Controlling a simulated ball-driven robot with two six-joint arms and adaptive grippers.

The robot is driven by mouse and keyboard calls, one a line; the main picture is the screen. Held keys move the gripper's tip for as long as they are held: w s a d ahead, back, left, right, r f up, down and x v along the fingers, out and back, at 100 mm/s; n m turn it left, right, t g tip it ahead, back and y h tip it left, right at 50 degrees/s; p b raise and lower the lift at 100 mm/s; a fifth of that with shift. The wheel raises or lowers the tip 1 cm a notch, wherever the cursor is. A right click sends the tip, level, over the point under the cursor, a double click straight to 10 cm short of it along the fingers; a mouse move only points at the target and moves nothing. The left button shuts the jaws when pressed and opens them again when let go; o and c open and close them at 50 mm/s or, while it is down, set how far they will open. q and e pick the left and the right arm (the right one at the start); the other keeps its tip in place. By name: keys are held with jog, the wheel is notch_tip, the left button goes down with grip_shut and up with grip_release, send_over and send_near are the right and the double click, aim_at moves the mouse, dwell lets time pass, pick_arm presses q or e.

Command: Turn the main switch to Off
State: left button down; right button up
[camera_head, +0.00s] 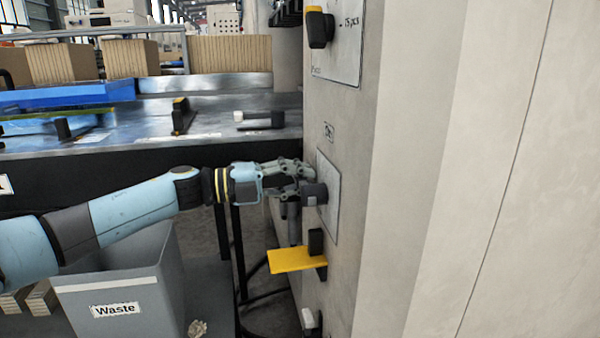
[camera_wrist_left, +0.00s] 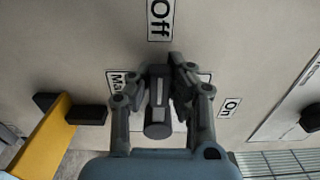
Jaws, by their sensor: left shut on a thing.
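The main switch is a dark grey knob with a pale mark on the machine's side panel. In the head view the knob (camera_head: 315,192) sits in front of a pale plate (camera_head: 329,213). My left gripper (camera_head: 300,183) is at the knob, with its fingers shut on it. In the left wrist view the knob (camera_wrist_left: 157,118) stands between the two fingers of the gripper (camera_wrist_left: 158,82). An "Off" label (camera_wrist_left: 161,18) is above the knob and an "On" label (camera_wrist_left: 230,107) is to its right. The knob partly hides a label beginning "Ma". My right gripper is not in view.
A yellow flap (camera_head: 292,260) with a black block (camera_head: 316,242) juts out below the switch. Another black and yellow knob (camera_head: 318,29) is higher on the panel. A grey waste bin (camera_head: 115,293) stands below my left arm. A metal bench (camera_head: 215,132) lies behind it.

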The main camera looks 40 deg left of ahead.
pick_arm(q)
jog(key=shift+f, duration=0.15)
dwell(0.3)
jog(key=c, duration=1.2)
grip_release()
jog(key=shift+s+a, duration=0.1)
jog(key=v, duration=1.1)
jog(key=shift+s+a, duration=0.3)
